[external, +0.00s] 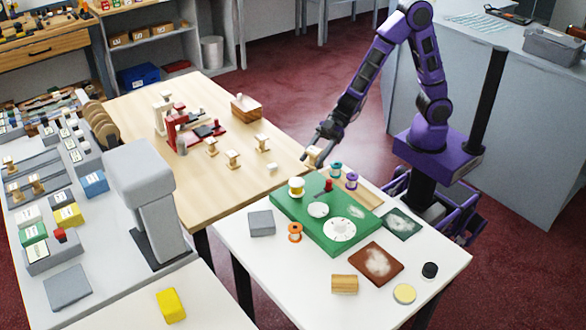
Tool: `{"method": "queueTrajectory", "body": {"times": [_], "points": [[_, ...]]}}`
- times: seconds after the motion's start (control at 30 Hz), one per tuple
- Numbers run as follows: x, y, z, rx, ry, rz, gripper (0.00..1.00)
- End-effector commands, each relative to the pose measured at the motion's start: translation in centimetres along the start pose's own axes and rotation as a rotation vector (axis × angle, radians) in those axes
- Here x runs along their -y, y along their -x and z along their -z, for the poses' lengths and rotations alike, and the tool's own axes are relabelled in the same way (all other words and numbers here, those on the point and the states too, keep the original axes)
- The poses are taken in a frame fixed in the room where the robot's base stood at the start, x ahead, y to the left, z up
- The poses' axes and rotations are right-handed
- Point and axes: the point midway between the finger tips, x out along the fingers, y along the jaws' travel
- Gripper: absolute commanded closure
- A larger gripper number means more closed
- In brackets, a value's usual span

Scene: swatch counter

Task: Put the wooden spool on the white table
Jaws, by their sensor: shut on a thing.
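A wooden spool (313,157) is at the fingertips of my gripper (317,149), which is shut on it. They are by the right corner of the wooden table, near the far edge of the white table. I cannot tell whether the spool touches a surface. The white table (265,270) stands at the front right, with a green board (298,226) over much of its far half. Other light wooden spools (232,159) stand on the wooden table.
On the white table are a grey block (261,223), an orange spool (295,232), a brown mat (376,262), a wooden block (344,284) and a yellow disc (404,293). Teal (336,169) and purple (351,180) spools stand at the board's far side.

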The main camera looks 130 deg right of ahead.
Motion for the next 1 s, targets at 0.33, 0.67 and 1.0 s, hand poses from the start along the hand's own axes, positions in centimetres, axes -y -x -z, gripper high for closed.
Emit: {"method": "queueTrajectory", "body": {"times": [0.33,0.67,1.0], "points": [[0.4,0.1,-0.1,-0.001,0.001,0.001,1.00],[-11.8,-0.8,0.8,-0.001,-0.025,-0.066,1.00],[-29.5,3.7,-2.5,0.000,-0.070,-0.169,1.00]]}}
